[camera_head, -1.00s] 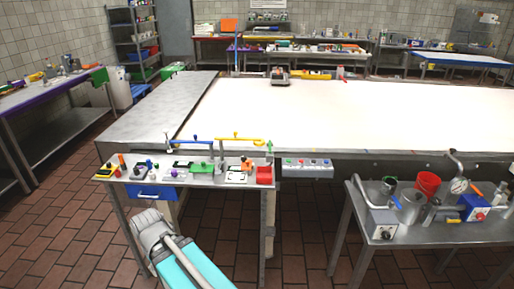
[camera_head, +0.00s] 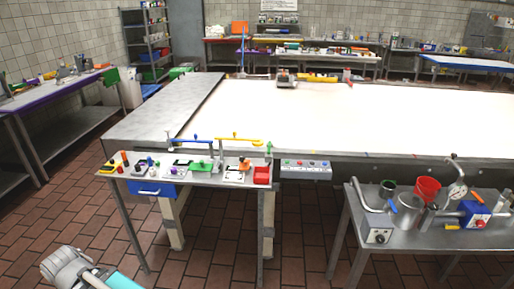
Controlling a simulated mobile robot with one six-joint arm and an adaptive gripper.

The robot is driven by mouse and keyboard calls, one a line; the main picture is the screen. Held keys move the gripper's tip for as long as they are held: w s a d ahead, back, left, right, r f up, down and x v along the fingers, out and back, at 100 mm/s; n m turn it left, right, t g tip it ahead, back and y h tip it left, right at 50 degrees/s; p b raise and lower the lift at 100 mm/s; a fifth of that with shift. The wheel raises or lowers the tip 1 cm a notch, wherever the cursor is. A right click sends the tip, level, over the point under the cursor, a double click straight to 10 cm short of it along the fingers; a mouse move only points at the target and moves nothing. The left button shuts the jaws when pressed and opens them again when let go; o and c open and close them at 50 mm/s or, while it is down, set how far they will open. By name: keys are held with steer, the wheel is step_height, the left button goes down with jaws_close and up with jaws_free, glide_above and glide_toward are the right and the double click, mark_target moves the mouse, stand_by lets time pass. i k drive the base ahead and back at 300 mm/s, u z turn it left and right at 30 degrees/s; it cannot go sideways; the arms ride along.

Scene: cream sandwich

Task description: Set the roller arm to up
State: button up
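No part is clearly recognisable as the roller arm at this size. On the small bench at the front of the large table, a blue bar (camera_head: 190,141) and a yellow bar (camera_head: 235,139) lie nearly level on thin posts. At the table's far edge stands a small grey device (camera_head: 286,80) with a yellow cylinder (camera_head: 317,78) beside it. Part of my arm (camera_head: 68,268) shows at the bottom left, well apart from the bench. My gripper's fingers are not visible.
The small bench (camera_head: 145,173) holds several small parts and a red tray (camera_head: 262,175). A button box (camera_head: 306,169) sits to its right. A metal cart with a red bucket (camera_head: 428,188) stands at the right. Tiled floor (camera_head: 215,240) is open in front.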

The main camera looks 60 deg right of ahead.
mark_target(269, 143)
steer(key=u, duration=0.05)
steer(key=k, duration=1.15)
steer(key=z, duration=1.65)
steer(key=i, duration=0.4)
steer(key=z, duration=0.15)
